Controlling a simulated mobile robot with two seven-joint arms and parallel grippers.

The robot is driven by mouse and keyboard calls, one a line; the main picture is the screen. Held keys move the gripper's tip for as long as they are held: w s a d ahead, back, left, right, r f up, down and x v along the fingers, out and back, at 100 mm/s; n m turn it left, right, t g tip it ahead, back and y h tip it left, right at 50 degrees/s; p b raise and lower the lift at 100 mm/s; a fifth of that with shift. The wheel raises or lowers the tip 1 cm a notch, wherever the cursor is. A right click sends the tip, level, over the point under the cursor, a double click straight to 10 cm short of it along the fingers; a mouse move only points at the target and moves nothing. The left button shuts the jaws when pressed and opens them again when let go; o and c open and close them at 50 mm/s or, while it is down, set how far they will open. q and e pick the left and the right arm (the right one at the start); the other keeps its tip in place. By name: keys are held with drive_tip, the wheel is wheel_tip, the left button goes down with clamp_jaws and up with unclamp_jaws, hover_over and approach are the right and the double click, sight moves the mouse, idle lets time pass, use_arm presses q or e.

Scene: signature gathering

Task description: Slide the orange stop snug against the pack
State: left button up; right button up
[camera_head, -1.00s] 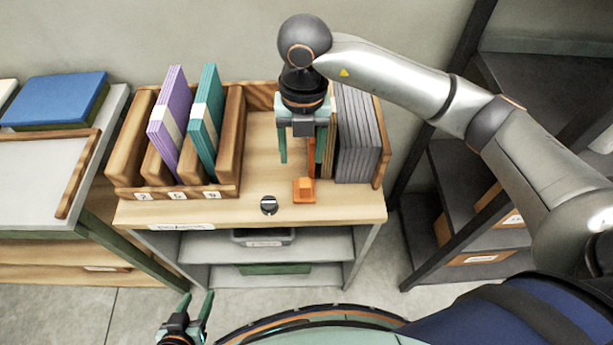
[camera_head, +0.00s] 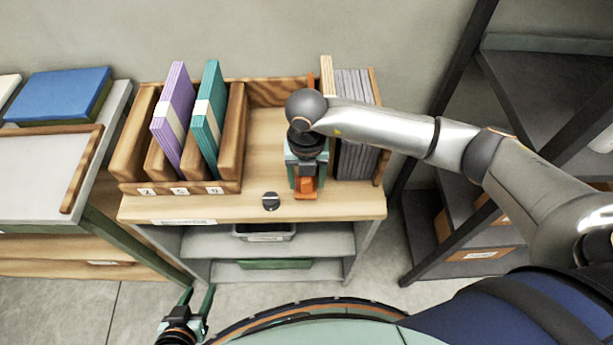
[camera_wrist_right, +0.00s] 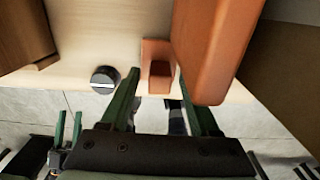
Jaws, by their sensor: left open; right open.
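The orange stop (camera_head: 306,187) stands on the wooden top of the cabinet, left of the grey pack (camera_head: 357,112). In the head view my right gripper mostly covers it; its block shows at the front and a thin tip behind. The right wrist view shows its tall orange plate (camera_wrist_right: 215,45) and low foot with a raised block (camera_wrist_right: 158,72). My right gripper (camera_wrist_right: 159,82) is open, its fingers apparently on either side of the block, not closed on it. Contact cannot be told. My left gripper (camera_head: 198,302) is open and empty, low at the front left.
A tan board (camera_head: 327,78) stands at the pack's left side. A round dark knob (camera_head: 270,201) sits on the cabinet top (camera_head: 235,207), left of the stop. Purple (camera_head: 170,105) and teal (camera_head: 207,115) folders stand in wooden slots further left. A dark shelf rack (camera_head: 425,215) is at right.

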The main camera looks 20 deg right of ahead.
drive_tip(key=shift+c, duration=0.4)
clamp_jaws()
idle(1.0)
